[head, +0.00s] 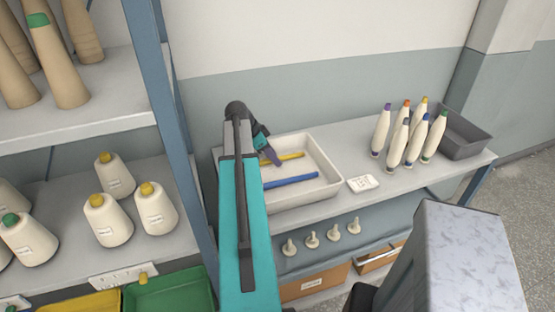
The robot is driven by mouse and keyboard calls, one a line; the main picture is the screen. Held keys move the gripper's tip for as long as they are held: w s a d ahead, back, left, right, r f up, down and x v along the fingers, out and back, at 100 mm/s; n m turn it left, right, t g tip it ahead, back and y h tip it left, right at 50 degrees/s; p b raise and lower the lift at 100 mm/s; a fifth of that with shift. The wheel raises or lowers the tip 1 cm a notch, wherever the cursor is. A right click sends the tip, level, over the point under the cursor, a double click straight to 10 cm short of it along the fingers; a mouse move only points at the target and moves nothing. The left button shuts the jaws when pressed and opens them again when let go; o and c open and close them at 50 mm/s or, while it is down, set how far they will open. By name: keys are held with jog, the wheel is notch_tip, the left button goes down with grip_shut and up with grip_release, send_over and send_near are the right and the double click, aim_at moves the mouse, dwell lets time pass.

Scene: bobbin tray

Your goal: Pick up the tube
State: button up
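A white tray (331,186) stands on the grey shelf right of my arm. A blue tube-like rod (292,181) lies in it towards the front. A thinner yellow rod (291,156) lies behind it, its left end close to my gripper. I cannot tell which of them is the tube. My gripper (272,157) points down over the tray's left part. Its fingers are small and dark, and I cannot see whether they are apart or hold anything. My teal arm hides the tray's left side.
A white label card (363,183) lies right of the tray. Several upright cream bobbins (399,143) with coloured tips stand further right, beside a grey bin (463,134). A blue rack post (166,100) rises left of my arm, with yarn cones (107,220) on the rack.

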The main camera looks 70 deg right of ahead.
dwell(0.3)
grip_shut()
jog(key=shift+r, duration=0.2)
notch_tip(320, 180, up, 18)
jog(key=b, duration=0.4)
jog(key=shift+f, duration=0.2)
dwell(0.5)
dwell(0.5)
